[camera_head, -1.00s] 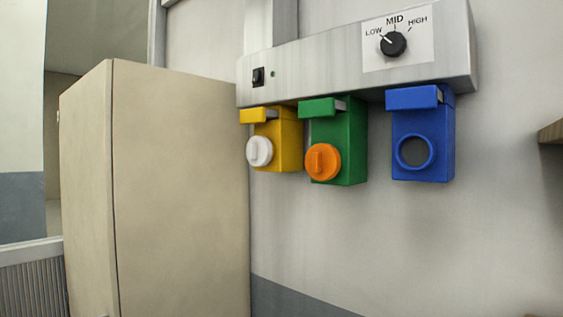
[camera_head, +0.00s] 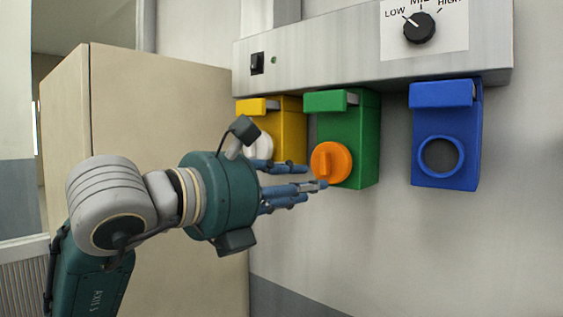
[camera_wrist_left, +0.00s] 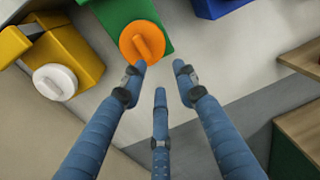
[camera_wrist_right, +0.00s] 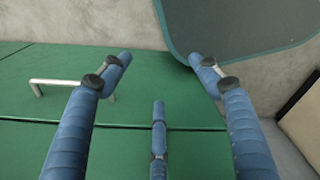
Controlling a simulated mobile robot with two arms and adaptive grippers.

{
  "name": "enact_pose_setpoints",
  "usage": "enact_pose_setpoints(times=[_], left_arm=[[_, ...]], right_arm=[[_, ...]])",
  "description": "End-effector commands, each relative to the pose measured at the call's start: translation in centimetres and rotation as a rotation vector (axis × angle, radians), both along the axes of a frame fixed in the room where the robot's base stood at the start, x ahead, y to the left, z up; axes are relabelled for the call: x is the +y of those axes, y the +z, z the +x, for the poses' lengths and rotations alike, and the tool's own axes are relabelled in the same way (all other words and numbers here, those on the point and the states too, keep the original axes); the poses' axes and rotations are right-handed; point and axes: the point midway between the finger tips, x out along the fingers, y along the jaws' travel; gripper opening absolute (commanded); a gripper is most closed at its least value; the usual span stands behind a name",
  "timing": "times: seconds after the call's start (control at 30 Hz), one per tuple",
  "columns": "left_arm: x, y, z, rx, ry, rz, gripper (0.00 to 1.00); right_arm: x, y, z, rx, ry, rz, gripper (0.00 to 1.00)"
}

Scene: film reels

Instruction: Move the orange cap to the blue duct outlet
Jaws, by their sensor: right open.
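The orange cap (camera_head: 331,163) sits on the front of the green duct outlet (camera_head: 361,135). It also shows in the left wrist view (camera_wrist_left: 142,42). The blue duct outlet (camera_head: 472,140) is to the right, with its round opening uncovered. My left gripper (camera_head: 303,180) is just left of the orange cap in the head view, with its fingers spread and nothing between them. In the left wrist view the fingertips (camera_wrist_left: 163,75) lie just below the cap. My right gripper (camera_wrist_right: 158,75) is open and empty, away from the outlets, facing green panels.
A white cap (camera_head: 262,147) is on the yellow outlet (camera_head: 290,120), partly behind my left gripper. A grey panel with a dial (camera_head: 419,27) hangs above the outlets. A beige cabinet (camera_head: 165,110) stands at left. A metal handle (camera_wrist_right: 62,82) is on the green panels.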

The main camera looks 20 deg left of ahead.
Motion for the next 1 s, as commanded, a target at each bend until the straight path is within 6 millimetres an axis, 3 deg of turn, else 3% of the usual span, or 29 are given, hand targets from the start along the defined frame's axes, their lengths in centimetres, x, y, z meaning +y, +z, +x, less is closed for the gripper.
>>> enact_pose_setpoints(times=[0.1, 0.23, 0.57, 0.7, 1.0], left_arm=[[1.3, 1.9, -1.1, -0.061, 0.065, 0.018, 0.30], [1.5, 2.5, -0.8, -0.075, 0.084, 0.020, 0.30], [-0.8, 2.6, 4.5, -0.071, 0.081, 0.019, 0.30], [-1.5, 2.2, 6.2, -0.075, 0.082, 0.019, 0.30], [-1.8, 2.3, 7.0, -0.075, 0.080, 0.020, 0.30]], right_arm=[[0.1, 0.1, -0.1, 0.001, 0.000, 0.001, 0.62], [0.1, 0.4, -0.2, 0.003, 0.000, 0.000, 0.62], [0.0, 2.5, -0.8, 0.010, 0.000, 0.000, 0.62], [-0.1, 1.4, -0.5, 0.007, 0.000, -0.001, 0.62], [-0.2, 1.3, -0.6, 0.009, 0.001, -0.003, 0.62]])
